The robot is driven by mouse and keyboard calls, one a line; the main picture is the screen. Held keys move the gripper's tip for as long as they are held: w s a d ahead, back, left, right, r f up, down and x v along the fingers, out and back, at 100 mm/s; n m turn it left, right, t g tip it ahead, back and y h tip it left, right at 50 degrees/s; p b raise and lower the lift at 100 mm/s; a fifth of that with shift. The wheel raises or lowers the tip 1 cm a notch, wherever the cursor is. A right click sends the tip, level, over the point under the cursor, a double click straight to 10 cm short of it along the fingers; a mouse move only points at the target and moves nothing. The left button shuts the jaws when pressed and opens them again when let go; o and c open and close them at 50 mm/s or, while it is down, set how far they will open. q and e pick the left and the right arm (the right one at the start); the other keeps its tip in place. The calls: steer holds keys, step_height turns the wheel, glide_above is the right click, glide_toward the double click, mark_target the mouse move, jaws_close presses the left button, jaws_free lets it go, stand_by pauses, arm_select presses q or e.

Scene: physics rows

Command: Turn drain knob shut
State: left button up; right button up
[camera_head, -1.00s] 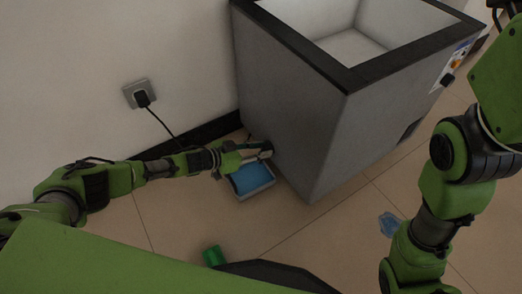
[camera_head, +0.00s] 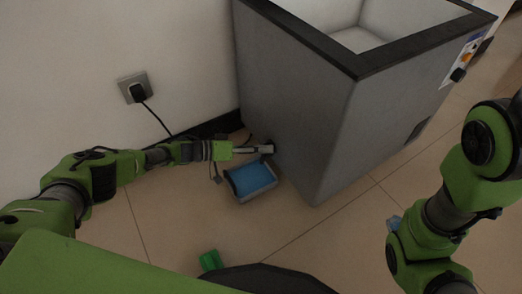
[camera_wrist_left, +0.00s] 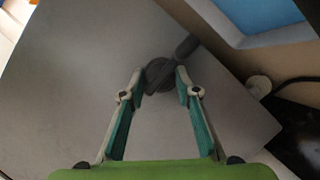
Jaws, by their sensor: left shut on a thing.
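The drain knob (camera_wrist_left: 160,72) is a small dark round knob on the side of the grey freezer-like chest (camera_head: 296,110), low down. In the left wrist view it sits between my fingertips, with a dark spout beside it. My left gripper (camera_wrist_left: 160,80) is shut on the knob; its teal-padded fingers are on either side of it. In the head view my left gripper (camera_head: 266,149) reaches the chest's lower side and mostly hides the knob. My right arm shows at the right, but its gripper is out of view.
A tray with a blue inside (camera_head: 253,179) lies on the floor below my left gripper. A wall socket with a black plug (camera_head: 136,91) is at left. A green object (camera_head: 210,260) and a partly hidden blue item (camera_head: 393,223) lie on the tiles.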

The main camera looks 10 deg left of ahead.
arm_select(q)
steer(key=shift+w+a, duration=0.25)
steer(key=shift+a, duration=0.2)
steer(key=o, duration=1)
steer(key=shift+s+d, duration=0.15)
steer(key=v, duration=1.2)
